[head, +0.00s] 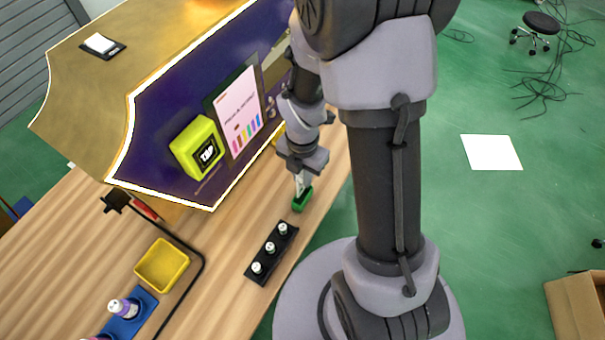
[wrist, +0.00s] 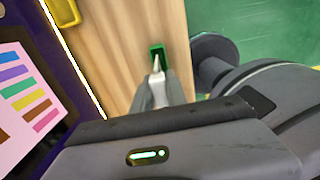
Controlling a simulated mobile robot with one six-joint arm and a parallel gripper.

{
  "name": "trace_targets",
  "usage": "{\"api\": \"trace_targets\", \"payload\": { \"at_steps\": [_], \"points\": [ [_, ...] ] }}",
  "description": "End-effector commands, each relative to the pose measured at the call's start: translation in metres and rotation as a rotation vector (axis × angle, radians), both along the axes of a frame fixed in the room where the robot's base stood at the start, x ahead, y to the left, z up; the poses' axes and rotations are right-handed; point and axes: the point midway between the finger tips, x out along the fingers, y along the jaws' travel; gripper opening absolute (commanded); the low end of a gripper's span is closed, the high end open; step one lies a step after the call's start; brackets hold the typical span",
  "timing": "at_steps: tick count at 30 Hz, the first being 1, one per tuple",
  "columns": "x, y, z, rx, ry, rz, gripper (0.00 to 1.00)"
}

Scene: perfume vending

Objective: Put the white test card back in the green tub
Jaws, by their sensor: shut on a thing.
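The green tub (head: 302,200) stands on the wooden counter near its right edge, and it also shows in the wrist view (wrist: 156,51). My gripper (head: 299,178) is right above the tub, pointing down. It is shut on the white test card (wrist: 157,79), which shows as a narrow white strip between the fingers. The card's tip reaches down to the tub's opening in the wrist view. I cannot tell how far the card is inside the tub. In the head view the card is small and mostly hidden by my gripper.
A black rack (head: 271,254) with white-capped bottles stands near the tub. A yellow bin (head: 163,265) and a blue tray (head: 131,312) with a purple bottle are at lower left. The vending machine (head: 207,95) with a yellow tap box (head: 196,147) rises left of my gripper.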

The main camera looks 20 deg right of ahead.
Motion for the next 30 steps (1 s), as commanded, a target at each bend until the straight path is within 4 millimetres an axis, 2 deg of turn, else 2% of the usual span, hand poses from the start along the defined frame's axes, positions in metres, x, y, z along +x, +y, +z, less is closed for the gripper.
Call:
{"api": "trace_targets", "payload": {
  "at_steps": [30],
  "points": [
    [0.0, 0.0, -0.0045, 0.0, 0.0, 0.0, 0.0]
  ]
}}
